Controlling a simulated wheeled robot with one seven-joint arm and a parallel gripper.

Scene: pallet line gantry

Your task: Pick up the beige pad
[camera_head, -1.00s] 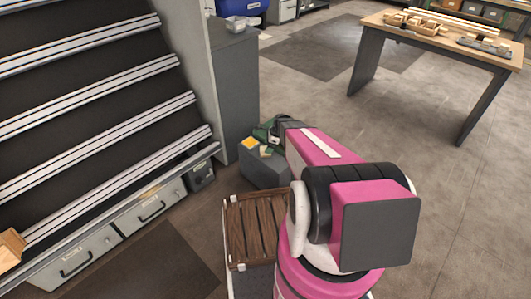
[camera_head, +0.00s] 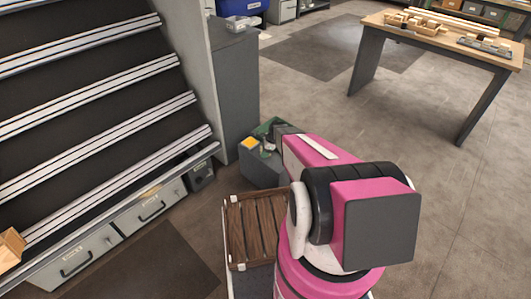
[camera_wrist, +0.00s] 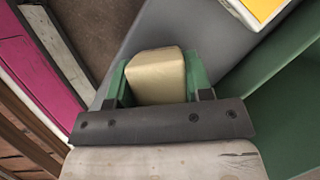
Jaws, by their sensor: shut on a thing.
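The beige pad (camera_wrist: 155,85) is a rounded block in the middle of the wrist view, between the two green fingers of my gripper (camera_wrist: 156,72). The fingers touch it on both sides and are shut on it. In the head view my gripper (camera_head: 271,137) is over the dark grey box, mostly hidden by my pink arm, and I cannot make out the pad clearly there. Whether the pad is clear of the surface below is hard to tell.
The dark grey box (camera_head: 260,170) has a yellow piece (camera_head: 249,143) on top, also at the wrist view's upper right (camera_wrist: 263,8). A tall grey cabinet (camera_head: 236,90) stands close behind. A brown slatted tray (camera_head: 254,230) is nearer me. Open floor lies to the right, before a table (camera_head: 440,44).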

